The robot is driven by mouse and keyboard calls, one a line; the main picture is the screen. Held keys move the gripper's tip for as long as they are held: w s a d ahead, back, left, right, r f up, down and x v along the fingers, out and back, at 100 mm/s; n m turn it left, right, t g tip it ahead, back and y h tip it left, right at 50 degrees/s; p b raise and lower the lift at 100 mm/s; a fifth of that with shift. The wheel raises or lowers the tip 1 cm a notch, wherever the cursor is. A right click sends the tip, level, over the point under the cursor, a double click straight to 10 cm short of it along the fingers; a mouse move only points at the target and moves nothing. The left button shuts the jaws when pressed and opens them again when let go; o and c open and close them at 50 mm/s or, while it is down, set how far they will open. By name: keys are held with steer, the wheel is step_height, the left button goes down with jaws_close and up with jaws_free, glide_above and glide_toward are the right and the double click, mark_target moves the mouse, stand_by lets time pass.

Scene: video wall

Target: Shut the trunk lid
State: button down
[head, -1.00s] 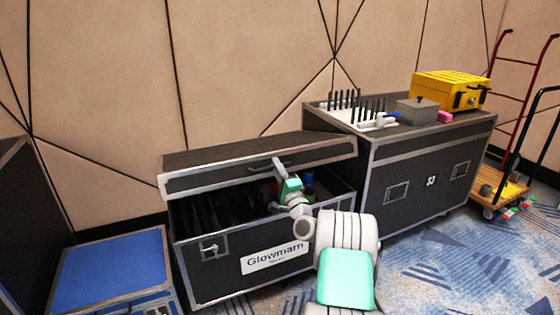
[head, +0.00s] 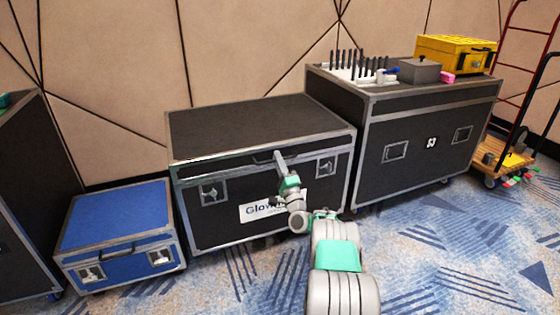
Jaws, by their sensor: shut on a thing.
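The trunk is a black case with metal edges (head: 225,232) and a white label, partly hidden by my arm. Its dark lid (head: 255,122) lies down over the body, and no open gap shows along the front. I cannot tell whether it sits fully flush. My gripper (head: 279,157) is at the middle of the lid's front edge, shut on the lid's handle (head: 262,160), which it partly covers. Two latches show on the trunk front, one at the left (head: 211,192) and one at the right (head: 326,166).
A low blue case (head: 117,215) stands left of the trunk. A taller black case (head: 420,150) stands close at the right, with a yellow box (head: 455,55) and small items on top. A hand cart (head: 505,155) is at far right. Patterned carpet in front is clear.

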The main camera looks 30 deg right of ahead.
steer(key=shift+f, duration=0.55)
steer(key=c, duration=1.7)
jaws_free()
steer(key=shift+d+f, duration=0.1)
steer(key=shift+f, duration=0.05)
steer(key=shift+c, duration=0.2)
steer(key=shift+o, duration=1.2)
steer(key=shift+r, duration=0.25)
steer(key=shift+s, duration=0.2)
steer(key=p+v, duration=0.1)
steer(key=v, duration=0.6)
steer(key=shift+s+f+p, duration=0.2)
steer(key=shift+p, duration=0.1)
